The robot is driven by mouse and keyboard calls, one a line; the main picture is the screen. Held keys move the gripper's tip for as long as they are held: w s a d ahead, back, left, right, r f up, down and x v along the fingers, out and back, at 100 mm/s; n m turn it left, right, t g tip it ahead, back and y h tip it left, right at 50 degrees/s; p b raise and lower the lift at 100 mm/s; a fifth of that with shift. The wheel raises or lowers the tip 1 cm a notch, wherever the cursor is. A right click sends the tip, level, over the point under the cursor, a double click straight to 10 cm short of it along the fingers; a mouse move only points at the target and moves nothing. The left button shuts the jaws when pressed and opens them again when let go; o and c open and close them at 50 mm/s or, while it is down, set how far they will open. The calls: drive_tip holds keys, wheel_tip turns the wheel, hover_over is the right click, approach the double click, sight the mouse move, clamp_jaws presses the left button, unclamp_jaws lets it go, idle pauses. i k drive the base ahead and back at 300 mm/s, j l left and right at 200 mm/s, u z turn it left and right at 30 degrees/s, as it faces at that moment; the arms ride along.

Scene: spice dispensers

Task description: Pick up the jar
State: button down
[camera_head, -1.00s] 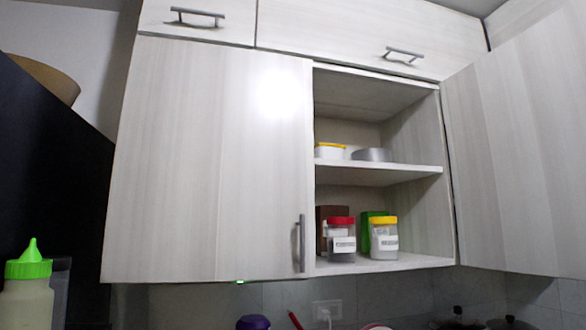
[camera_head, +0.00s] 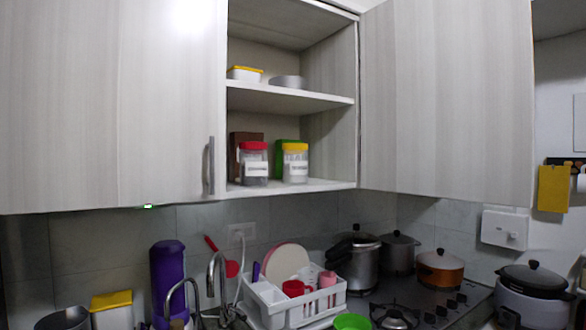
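Two labelled jars stand upright on the lower shelf of the open wall cabinet. One jar has a red lid (camera_head: 254,164). The other jar, to its right, has a yellow lid (camera_head: 295,163). I cannot tell from the picture which one the task means. Both show clear bodies with white labels. My gripper is not in view.
The right cabinet door (camera_head: 450,100) stands open; the left door (camera_head: 110,110) is shut. A brown box and a green box (camera_head: 279,150) stand behind the jars. Below are a dish rack (camera_head: 292,308), a faucet, a purple bottle (camera_head: 168,275), pots (camera_head: 352,262) and a stove.

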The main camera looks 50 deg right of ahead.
sight(295, 162)
drive_tip(key=i+j, duration=0.6)
drive_tip(key=i, duration=0.15)
drive_tip(key=i+j+z, duration=0.1)
drive_tip(key=z, duration=1.5)
drive_tip(key=i+j, duration=0.05)
